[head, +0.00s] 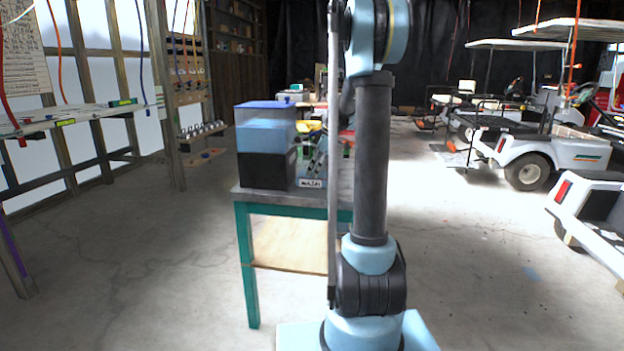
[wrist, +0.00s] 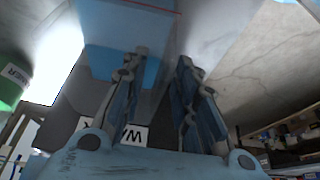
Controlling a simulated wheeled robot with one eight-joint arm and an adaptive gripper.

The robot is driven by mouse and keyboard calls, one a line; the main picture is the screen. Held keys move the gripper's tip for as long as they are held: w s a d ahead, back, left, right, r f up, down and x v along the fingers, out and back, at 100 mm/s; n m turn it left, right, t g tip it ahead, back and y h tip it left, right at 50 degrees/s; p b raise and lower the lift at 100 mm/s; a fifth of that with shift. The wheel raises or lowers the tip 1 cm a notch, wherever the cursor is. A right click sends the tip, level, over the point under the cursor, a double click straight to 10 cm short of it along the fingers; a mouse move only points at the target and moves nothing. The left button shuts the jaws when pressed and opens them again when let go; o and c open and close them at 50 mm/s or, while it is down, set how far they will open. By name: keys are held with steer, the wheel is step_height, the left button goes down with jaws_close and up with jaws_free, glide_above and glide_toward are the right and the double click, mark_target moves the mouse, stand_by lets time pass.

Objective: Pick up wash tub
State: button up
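A boxy tub with a blue lid, translucent upper walls and blue inside (head: 266,132) stands on the table, its lower part dark. A white card reading "WASH" (head: 312,183) stands beside its base. In the wrist view a translucent blue tub (wrist: 120,25) fills the upper middle, and the card (wrist: 133,134) shows partly behind a finger. My gripper (wrist: 162,60) is open, its two fingers apart with nothing held between them. The fingertips overlap the tub's edge in the picture; I cannot tell whether they touch it. In the head view my arm hides most of the gripper.
The grey-topped table (head: 255,194) has green legs, and its right part is behind my arm. A wall rack (head: 80,115) stands at the left. White carts (head: 530,150) are parked at the right. The concrete floor between is clear. A green labelled object (wrist: 10,85) shows in the wrist view.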

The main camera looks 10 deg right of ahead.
mark_target(307, 186)
steer(key=shift+x, duration=2.3)
steer(key=shift+d, duration=0.1)
jaws_close()
